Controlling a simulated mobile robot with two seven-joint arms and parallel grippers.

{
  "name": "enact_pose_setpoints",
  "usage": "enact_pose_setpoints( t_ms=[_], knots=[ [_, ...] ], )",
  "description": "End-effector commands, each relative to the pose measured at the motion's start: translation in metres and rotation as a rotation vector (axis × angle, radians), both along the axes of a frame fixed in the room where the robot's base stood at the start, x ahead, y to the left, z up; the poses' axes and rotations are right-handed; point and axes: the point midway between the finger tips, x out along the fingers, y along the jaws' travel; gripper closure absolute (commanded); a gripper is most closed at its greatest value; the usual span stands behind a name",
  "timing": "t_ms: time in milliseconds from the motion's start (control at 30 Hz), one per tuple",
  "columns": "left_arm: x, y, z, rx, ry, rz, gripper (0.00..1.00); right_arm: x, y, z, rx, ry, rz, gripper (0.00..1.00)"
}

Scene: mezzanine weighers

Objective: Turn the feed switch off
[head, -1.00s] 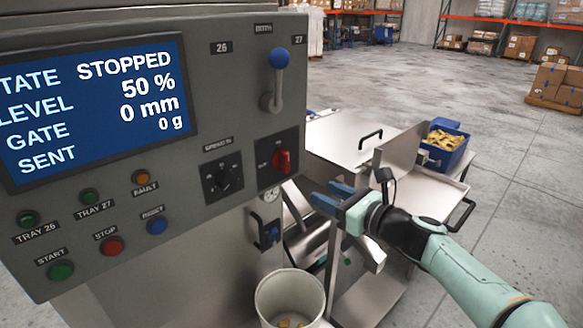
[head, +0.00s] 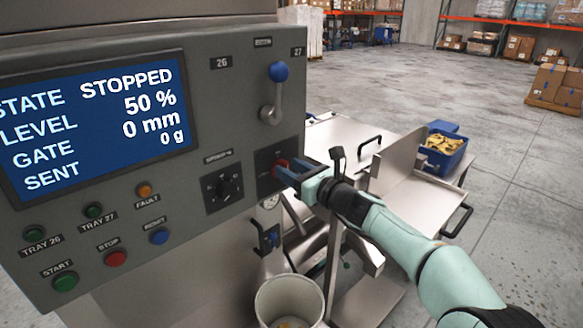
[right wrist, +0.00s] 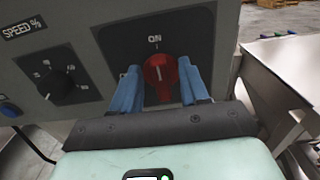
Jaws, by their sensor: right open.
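The red feed switch (right wrist: 161,76) sits on a dark plate on the grey control panel, and its pointer stands up toward the ON label in the right wrist view. In the head view the switch (head: 279,167) is partly hidden by my right gripper (head: 284,174). In the right wrist view the blue fingers of my right gripper (right wrist: 162,85) are open, one on each side of the red knob; I cannot tell whether they touch it. The left finger covers part of another label. My left gripper is in neither view.
A speed dial (head: 222,188) is left of the switch, and a blue-knobbed lever (head: 275,92) is above it. The screen (head: 95,120) reads STOPPED, 50 %, 0 mm, 0 g. A white bucket (head: 290,298) stands below. Steel trays (head: 425,185) lie to the right.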

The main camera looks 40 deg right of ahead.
Motion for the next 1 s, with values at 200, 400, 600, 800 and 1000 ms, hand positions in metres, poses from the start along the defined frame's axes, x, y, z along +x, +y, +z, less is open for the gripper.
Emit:
enact_pose_setpoints(
  t_ms=[200,400,600,800,1000],
  knots=[
    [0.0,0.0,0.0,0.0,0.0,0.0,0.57,0.003,0.0,0.0,0.0,0.0,0.0,0.55],
    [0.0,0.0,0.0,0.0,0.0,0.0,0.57,0.003,0.0,0.0,0.0,0.001,0.0,0.88],
    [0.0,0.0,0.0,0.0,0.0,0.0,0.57,0.002,0.0,-0.001,-0.001,0.001,0.0,1.0],
    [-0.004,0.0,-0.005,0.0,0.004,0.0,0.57,0.002,0.001,-0.002,-0.03,-0.001,0.0,1.0],
    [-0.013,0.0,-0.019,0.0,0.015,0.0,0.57,0.002,0.003,-0.004,-0.127,-0.01,0.003,1.0]
  ],
)
